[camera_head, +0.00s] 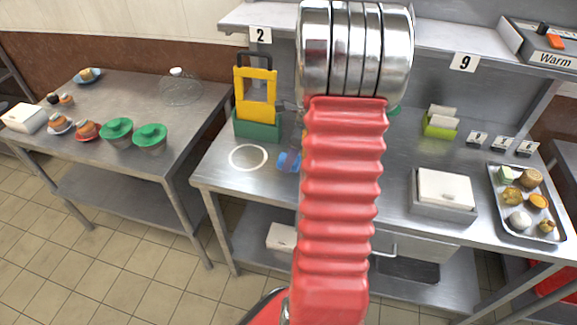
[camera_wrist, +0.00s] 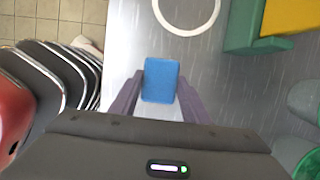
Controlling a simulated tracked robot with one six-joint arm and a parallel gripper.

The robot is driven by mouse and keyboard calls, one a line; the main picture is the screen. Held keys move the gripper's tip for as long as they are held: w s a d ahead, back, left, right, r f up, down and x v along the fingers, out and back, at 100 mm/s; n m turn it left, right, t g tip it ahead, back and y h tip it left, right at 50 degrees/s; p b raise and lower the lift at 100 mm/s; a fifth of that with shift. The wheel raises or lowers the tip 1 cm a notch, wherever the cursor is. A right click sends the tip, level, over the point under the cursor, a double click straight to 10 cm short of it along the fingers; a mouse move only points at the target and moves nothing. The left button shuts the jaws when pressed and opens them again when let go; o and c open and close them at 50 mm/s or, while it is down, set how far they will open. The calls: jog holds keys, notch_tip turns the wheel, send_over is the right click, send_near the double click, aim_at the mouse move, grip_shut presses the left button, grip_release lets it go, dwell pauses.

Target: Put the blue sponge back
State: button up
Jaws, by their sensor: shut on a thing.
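The blue sponge (camera_wrist: 161,80) is between the two fingers of my gripper (camera_wrist: 157,98) in the wrist view. My gripper is shut on it, above the steel table (camera_head: 222,181). In the head view the blue sponge (camera_head: 289,161) shows just left of my red arm, which hides part of it and most of my gripper. A white ring marking (camera_head: 233,158) lies on the table to the left of the sponge. The white ring (camera_wrist: 160,22) also shows ahead of the sponge in the wrist view. The ring is empty.
A green holder (camera_head: 256,127) with a yellow frame (camera_head: 237,95) stands behind the ring. To the right are a white box (camera_head: 445,187), a tray of food (camera_head: 500,224) and a lime-green holder (camera_head: 440,127). A second table (camera_head: 185,110) stands at left.

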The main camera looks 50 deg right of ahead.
jog(key=shift+f, duration=1.55)
jog(key=o, duration=1)
jog(key=shift+f, duration=0.1)
jog(key=v, duration=1.2)
